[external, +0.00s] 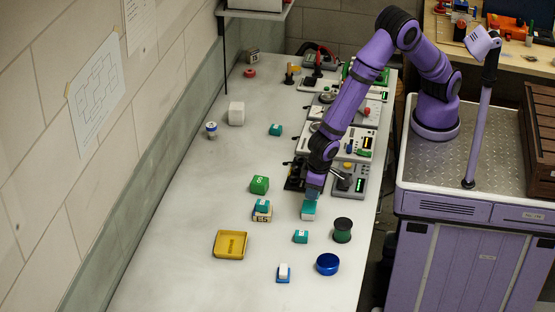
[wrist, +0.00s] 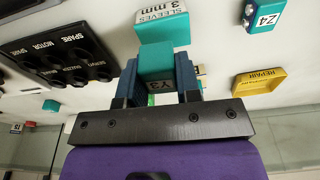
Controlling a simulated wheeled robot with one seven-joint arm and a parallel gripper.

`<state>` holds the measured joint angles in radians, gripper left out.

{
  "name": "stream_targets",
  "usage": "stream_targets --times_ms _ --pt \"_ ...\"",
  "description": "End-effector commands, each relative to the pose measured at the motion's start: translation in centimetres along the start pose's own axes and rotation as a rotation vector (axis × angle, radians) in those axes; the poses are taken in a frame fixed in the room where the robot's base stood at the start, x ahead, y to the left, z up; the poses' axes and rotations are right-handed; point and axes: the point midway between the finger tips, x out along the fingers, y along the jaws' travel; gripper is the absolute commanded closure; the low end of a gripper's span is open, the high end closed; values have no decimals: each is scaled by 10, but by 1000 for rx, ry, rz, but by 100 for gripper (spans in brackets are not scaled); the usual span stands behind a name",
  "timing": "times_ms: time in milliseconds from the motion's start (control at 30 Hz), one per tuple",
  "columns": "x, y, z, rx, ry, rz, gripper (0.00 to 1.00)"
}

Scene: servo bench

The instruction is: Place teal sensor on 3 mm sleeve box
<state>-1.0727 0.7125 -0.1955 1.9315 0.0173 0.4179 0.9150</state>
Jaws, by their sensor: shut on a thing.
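My gripper (wrist: 158,88) is shut on a teal sensor (wrist: 156,62) marked Y3, with one dark blue finger on each side. The teal 3 mm sleeve box (wrist: 163,22), with a white label, lies just beyond the held sensor in the wrist view, which partly covers it. In the external view my gripper (external: 313,190) points down at the sleeve box (external: 308,214), close above it. The held sensor is hard to separate from the fingers there. I cannot tell whether the sensor touches the box.
A teal block (wrist: 257,18) marked Z4 and a yellow REPAIR tray (wrist: 258,80) lie nearby. Close around are a box with a teal block on top (external: 262,211), a green box (external: 260,185), a dark spool (external: 342,230) and a blue tin (external: 327,264). Bench panels stand behind.

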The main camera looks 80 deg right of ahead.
Motion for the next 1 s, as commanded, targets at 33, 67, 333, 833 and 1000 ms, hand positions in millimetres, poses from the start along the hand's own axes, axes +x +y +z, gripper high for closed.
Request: stream_targets --times_ms 33,67,333,833,1000 --pt "1 -1 -2 0 0 0 92" --pt "1 -2 -3 0 0 0 92" --pt "29 -5 -5 0 -1 2 92" --pt "40 -6 -3 0 1 -1 62" --pt "39 -5 -3 0 1 0 43"
